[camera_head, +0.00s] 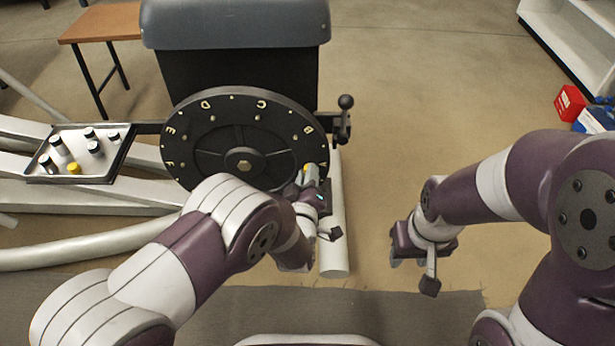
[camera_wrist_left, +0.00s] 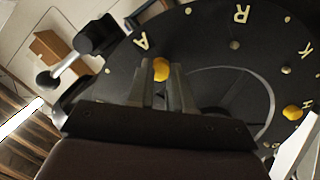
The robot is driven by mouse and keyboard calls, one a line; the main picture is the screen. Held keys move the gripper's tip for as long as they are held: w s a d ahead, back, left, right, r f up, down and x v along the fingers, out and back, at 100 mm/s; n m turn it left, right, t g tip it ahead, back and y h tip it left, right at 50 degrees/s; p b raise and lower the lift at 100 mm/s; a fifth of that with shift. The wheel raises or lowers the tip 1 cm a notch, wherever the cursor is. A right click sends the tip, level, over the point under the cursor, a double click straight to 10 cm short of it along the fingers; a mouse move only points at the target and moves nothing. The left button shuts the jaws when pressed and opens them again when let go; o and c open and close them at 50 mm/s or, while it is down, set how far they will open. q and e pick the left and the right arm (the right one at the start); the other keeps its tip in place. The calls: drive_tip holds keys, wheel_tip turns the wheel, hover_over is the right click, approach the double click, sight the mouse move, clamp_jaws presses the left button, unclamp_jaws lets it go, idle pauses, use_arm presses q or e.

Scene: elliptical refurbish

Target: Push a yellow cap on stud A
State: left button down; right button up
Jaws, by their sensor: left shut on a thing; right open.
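The black wheel (camera_head: 240,110) carries pale letters and small studs around its rim. A yellow cap (camera_wrist_left: 161,68) sits at the fingertips of my left gripper (camera_wrist_left: 163,82), beside the letter A (camera_wrist_left: 141,41) in the left wrist view. The gripper is shut on this cap, over the wheel's rim. Stud A is hidden behind the cap and fingers, so I cannot tell whether the cap is seated on it. In the head view the cap (camera_head: 306,167) is barely visible at my left gripper (camera_head: 311,174). My right gripper (camera_head: 408,252) is open and empty, right of the wheel.
A second yellow cap (camera_wrist_left: 292,112) is on the wheel near the letter H. A tray (camera_head: 118,160) at the left holds several dark-and-white pieces and one yellow cap (camera_head: 74,168). A handle with a black ball (camera_head: 346,101) stands at the wheel's right.

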use_arm(q)
drive_tip(key=shift+w, duration=0.35)
use_arm(e)
drive_tip(key=shift+f, duration=0.1)
idle(0.3)
use_arm(q)
drive_tip(key=c, duration=0.9)
unclamp_jaws()
drive_tip(key=shift+c, duration=0.2)
use_arm(e)
drive_tip(key=shift+s, duration=0.1)
